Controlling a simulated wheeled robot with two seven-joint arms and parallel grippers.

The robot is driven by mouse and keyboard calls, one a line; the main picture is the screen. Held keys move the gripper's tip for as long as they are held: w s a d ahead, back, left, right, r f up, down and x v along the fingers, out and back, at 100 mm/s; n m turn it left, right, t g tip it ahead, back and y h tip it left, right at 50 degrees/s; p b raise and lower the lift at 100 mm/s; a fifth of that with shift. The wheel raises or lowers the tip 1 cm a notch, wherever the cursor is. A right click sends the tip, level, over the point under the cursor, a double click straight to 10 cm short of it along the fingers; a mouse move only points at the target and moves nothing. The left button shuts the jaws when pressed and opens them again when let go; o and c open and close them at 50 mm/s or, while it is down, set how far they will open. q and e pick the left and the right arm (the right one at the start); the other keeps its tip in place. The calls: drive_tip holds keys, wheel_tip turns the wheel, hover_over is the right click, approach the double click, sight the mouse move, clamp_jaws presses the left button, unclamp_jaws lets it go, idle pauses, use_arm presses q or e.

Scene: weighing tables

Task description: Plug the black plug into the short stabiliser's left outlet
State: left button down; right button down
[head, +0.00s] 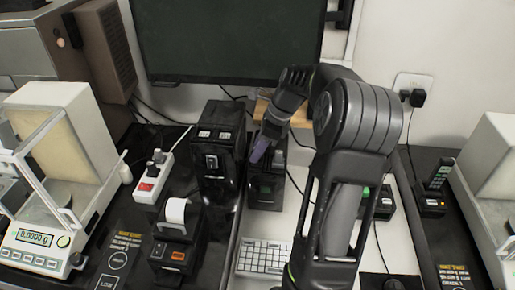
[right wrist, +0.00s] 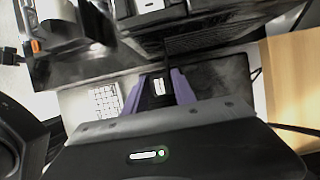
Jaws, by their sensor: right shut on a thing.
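The short stabiliser (head: 265,190) is a low black box with a dim green display, right of a taller black unit. My right gripper (head: 260,150) is over its top, its purple fingers pointing down. In the right wrist view the two purple fingers (right wrist: 160,92) are closed on a small dark body with a pale patch, which looks like the black plug (right wrist: 158,87). The fingers and arm hide the plug and the left outlet in the head view, so I cannot tell whether the plug is in the outlet. My left gripper is out of view.
The taller black unit (head: 219,165) stands close on the left. A white power strip (head: 151,185), a small printer (head: 175,255) and a balance (head: 45,170) stand further left. A keyboard (head: 263,259) lies in front, and a dark monitor (head: 235,40) stands behind.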

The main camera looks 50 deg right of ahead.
drive_tip(key=shift+f, duration=0.3)
drive_tip(key=c, duration=0.9)
unclamp_jaws()
drive_tip(key=shift+c, duration=0.2)
drive_tip(key=shift+o, duration=0.2)
drive_tip(key=o, duration=0.5)
drive_tip(key=shift+p+v, duration=3.1)
drive_tip(key=shift+v, duration=0.7)
